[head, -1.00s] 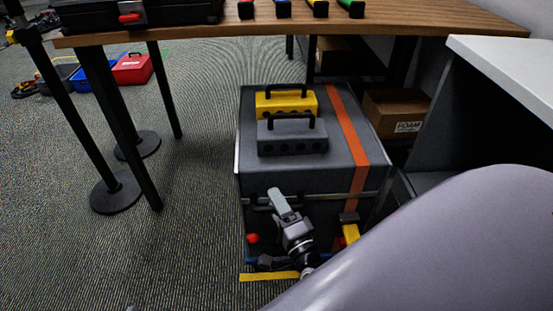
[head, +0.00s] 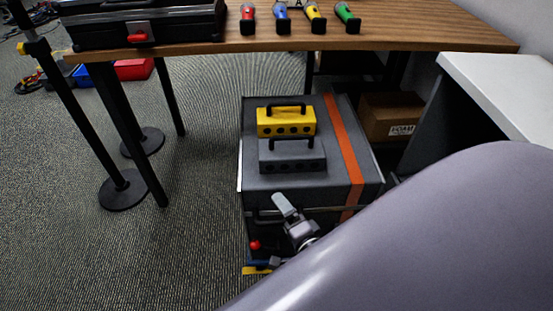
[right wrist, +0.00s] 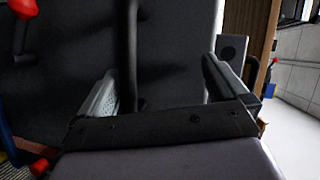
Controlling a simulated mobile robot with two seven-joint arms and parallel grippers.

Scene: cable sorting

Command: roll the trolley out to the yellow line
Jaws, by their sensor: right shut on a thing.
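My right gripper (head: 281,204) is at the trolley's front handle (head: 262,216). In the right wrist view the two fingers (right wrist: 160,92) stand either side of the dark handle bar (right wrist: 132,45), shut on it. My left gripper is not in view.
A yellow toolbox (head: 286,122) and a grey toolbox (head: 292,157) ride on the trolley. Table legs and a black post with a round base (head: 122,190) stand to the left. A white-topped cabinet (head: 505,85) and a cardboard box (head: 392,118) are right.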

